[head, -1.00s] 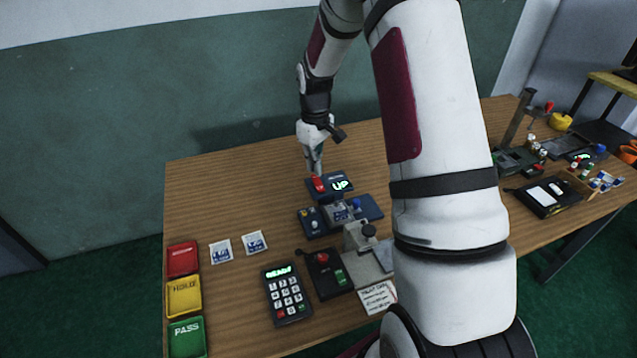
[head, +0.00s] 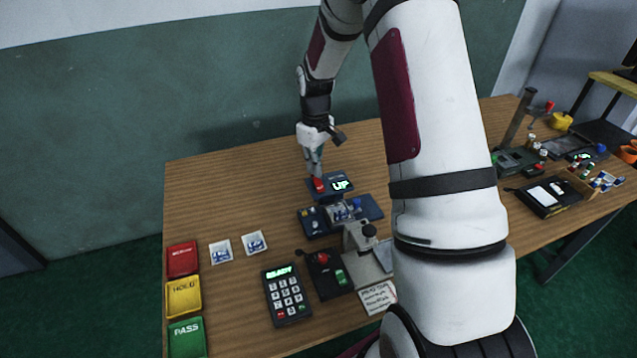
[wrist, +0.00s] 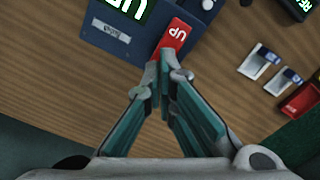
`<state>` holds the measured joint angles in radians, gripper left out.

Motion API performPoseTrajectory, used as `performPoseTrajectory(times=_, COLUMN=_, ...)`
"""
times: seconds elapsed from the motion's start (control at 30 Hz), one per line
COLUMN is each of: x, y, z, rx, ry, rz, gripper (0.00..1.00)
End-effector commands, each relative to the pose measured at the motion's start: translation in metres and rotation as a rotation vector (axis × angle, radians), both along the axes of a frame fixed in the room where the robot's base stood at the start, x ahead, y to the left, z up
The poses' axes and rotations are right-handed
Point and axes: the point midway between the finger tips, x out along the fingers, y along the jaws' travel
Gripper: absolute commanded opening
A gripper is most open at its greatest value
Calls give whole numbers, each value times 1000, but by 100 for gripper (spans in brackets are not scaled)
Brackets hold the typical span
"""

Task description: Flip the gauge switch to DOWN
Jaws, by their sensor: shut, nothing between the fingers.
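The gauge switch (wrist: 175,36) is a red rocker marked UP on a dark blue box (wrist: 113,45). The box's display (head: 341,185) reads UP in bright letters. The red switch also shows in the head view (head: 319,184), at the left of the box. My gripper (wrist: 164,66) is shut and empty, with its fingertips at the near end of the red switch. In the head view my gripper (head: 316,172) points down just above the switch. I cannot tell whether the fingertips touch it.
A blue fixture (head: 313,222) stands in front of the box. Red, yellow (head: 184,297) and green bins line the left edge. The table left of the switch is clear.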

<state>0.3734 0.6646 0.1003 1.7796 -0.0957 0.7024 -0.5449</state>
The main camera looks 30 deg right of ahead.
Motion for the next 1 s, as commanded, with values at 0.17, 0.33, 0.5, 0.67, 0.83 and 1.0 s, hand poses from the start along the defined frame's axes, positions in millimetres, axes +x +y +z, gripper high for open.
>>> performPoseTrajectory(times=0.17, x=0, y=0, z=-3, rx=0, ry=0, rz=0, gripper=0)
performPoseTrajectory(times=0.33, x=0, y=0, z=-5, rx=0, ry=0, rz=0, gripper=0)
performPoseTrajectory(times=0.5, x=0, y=0, z=-7, rx=0, ry=0, rz=0, gripper=0)
performPoseTrajectory(times=0.67, x=0, y=0, z=-10, rx=0, ry=0, rz=0, gripper=0)
performPoseTrajectory(times=0.83, x=0, y=0, z=-12, rx=0, ry=0, rz=0, gripper=0)
performPoseTrajectory(times=1.0, x=0, y=0, z=-14, rx=0, ry=1, rz=0, gripper=0)
